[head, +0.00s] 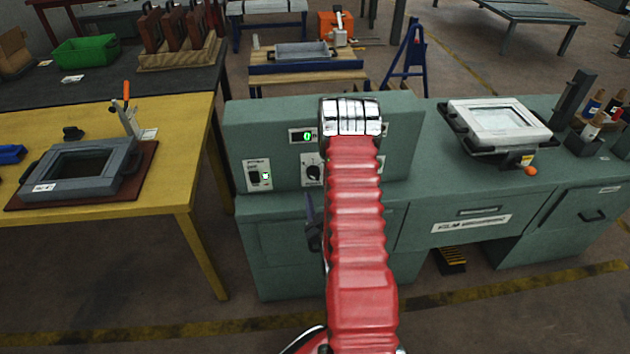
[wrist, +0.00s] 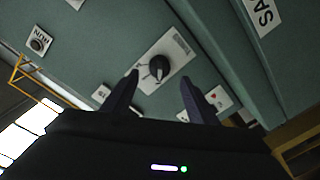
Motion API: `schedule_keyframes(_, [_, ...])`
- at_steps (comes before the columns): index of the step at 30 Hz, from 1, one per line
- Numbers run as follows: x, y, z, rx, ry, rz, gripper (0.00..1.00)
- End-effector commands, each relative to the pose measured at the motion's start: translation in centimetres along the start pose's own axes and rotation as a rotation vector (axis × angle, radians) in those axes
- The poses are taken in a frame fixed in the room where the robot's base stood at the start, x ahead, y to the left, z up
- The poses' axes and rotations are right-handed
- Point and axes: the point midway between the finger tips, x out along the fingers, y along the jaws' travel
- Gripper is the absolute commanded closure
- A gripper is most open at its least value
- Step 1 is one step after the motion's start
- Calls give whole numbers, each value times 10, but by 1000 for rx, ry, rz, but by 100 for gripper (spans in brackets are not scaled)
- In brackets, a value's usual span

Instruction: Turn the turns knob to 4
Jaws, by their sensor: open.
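In the wrist view a black round knob (wrist: 159,67) with a pale pointer mark sits on a white plate on a green panel. The plate's lettering is too blurred to read. My gripper (wrist: 160,77) is open, its two dark fingers apart on either side of the knob's lower part in the picture; I cannot tell how far off the knob is. In the head view a black knob (head: 313,172) shows left of my red arm, which hides part of the panel. I cannot tell whether both views show the same knob.
The green machine (head: 240,128) has a lit green display (head: 307,136) and a switch plate (head: 258,176). A second small knob (wrist: 39,43) shows in the wrist view. A yellow table (head: 180,115) stands left; a framed tray (head: 500,122) lies on the bench right.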

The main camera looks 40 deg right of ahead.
Motion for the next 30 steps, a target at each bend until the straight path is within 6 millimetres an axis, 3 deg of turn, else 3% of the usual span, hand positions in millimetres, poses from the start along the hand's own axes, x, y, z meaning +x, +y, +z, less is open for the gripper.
schedule_keyframes(6, [34, 0, -1, 1, 2, 1, 47])
schedule_keyframes(13, [61, 0, 0, 0, 1, 0, 47])
schedule_keyframes(25, [66, 0, 0, 1, -1, -1, 48])
schedule_keyframes(30, [66, 0, 0, 1, -1, 0, 60])
